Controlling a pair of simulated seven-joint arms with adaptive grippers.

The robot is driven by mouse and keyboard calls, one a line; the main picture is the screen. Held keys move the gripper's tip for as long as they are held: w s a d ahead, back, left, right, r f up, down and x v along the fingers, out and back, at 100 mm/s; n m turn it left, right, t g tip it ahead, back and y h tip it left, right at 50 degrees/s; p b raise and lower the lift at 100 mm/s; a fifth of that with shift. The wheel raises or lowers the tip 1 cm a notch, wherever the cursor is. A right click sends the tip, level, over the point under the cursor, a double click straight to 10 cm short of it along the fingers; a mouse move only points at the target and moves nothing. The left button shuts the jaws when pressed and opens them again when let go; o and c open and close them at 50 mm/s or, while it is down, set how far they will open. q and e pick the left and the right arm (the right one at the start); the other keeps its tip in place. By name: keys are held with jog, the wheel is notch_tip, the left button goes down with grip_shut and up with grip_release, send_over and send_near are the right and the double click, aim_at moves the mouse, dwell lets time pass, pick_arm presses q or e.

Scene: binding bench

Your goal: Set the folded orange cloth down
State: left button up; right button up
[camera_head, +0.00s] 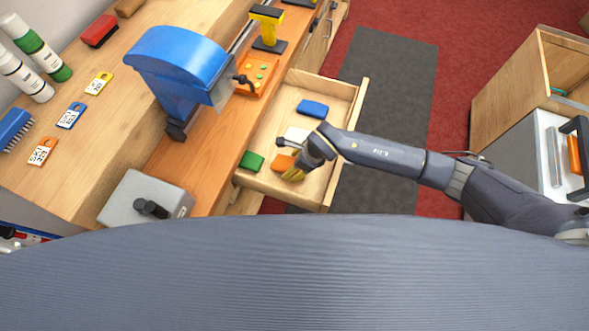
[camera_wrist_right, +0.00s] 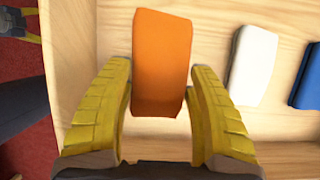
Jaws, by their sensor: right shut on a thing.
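The folded orange cloth (camera_head: 283,163) is between the yellow fingers of my right gripper (camera_head: 294,173), inside the open drawer. In the right wrist view the orange cloth (camera_wrist_right: 162,62) stands out from between the fingers of the right gripper (camera_wrist_right: 160,108), which is shut on its near end. I cannot tell whether the cloth touches the drawer floor. Yellow finger parts, apparently of my left gripper (camera_wrist_right: 22,24), show at the top left corner of the wrist view; their opening is unclear.
The open drawer (camera_head: 344,123) also holds a green cloth (camera_head: 251,161), a white cloth (camera_head: 297,135) and a blue cloth (camera_head: 312,108). The white (camera_wrist_right: 253,65) and blue (camera_wrist_right: 310,80) ones lie right of the orange cloth in the wrist view. Bare drawer floor shows between them.

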jog(key=shift+f, duration=1.75)
jog(key=o, duration=1.1)
jog(key=shift+f, duration=0.1)
jog(key=shift+c, duration=0.2)
jog(key=v, duration=1.2)
